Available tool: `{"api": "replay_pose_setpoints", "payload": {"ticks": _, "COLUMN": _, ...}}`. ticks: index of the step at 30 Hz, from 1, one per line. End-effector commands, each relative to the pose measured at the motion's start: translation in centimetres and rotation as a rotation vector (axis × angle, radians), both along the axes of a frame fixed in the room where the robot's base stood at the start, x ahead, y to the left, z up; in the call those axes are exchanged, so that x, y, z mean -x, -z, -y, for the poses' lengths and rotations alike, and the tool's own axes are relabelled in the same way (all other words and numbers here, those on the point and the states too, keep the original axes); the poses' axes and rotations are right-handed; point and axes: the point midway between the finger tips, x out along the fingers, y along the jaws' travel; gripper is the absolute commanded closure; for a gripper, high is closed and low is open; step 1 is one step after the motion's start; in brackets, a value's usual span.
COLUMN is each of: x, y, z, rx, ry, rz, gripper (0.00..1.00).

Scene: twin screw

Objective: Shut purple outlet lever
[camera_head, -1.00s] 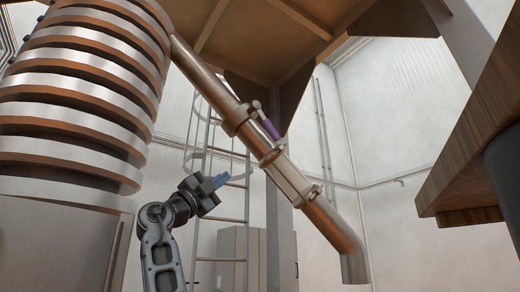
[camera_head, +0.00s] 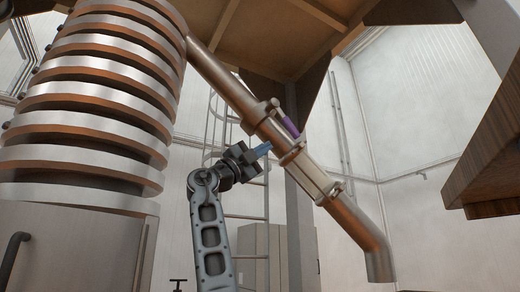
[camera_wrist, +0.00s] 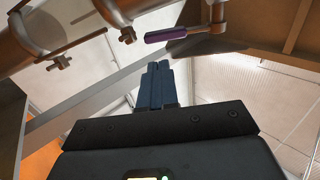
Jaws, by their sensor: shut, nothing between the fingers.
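The purple outlet lever (camera_head: 290,127) sits on the upper right side of the slanted metal outlet pipe (camera_head: 237,95), near a flange. In the wrist view the purple lever (camera_wrist: 180,34) lies across the top, beyond my fingertips and apart from them. My gripper (camera_head: 264,149) is shut and empty, just left of and below the pipe, with its blue fingers pointing toward it. The blue fingers (camera_wrist: 156,72) also show together in the wrist view. In the head view I cannot tell whether the fingertips touch the pipe.
A large ribbed metal column (camera_head: 85,110) stands at the left. A wooden beam structure (camera_head: 490,150) juts in from the right. A caged ladder (camera_head: 247,200) and grey cabinets (camera_head: 300,255) are behind the pipe. The pipe's lower end bends down at the right.

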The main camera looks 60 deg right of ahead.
Motion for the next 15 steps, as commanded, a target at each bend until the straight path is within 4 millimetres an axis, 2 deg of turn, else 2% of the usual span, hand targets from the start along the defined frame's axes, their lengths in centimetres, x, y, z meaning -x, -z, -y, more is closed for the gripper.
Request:
{"api": "replay_pose_setpoints", "payload": {"ticks": 1, "x": 0.5, "y": -1.0, "z": 0.7, "rx": -0.001, "ry": 0.002, "rz": 0.002, "gripper": 1.00}}
{"api": "replay_pose_setpoints", "payload": {"ticks": 6, "x": 1.8, "y": -3.2, "z": 2.9, "rx": -0.002, "ry": 0.001, "rz": 0.001, "gripper": 1.00}}
{"api": "replay_pose_setpoints", "payload": {"ticks": 15, "x": 3.5, "y": -5.8, "z": 5.8, "rx": -0.002, "ry": -0.001, "rz": -0.001, "gripper": 1.00}}
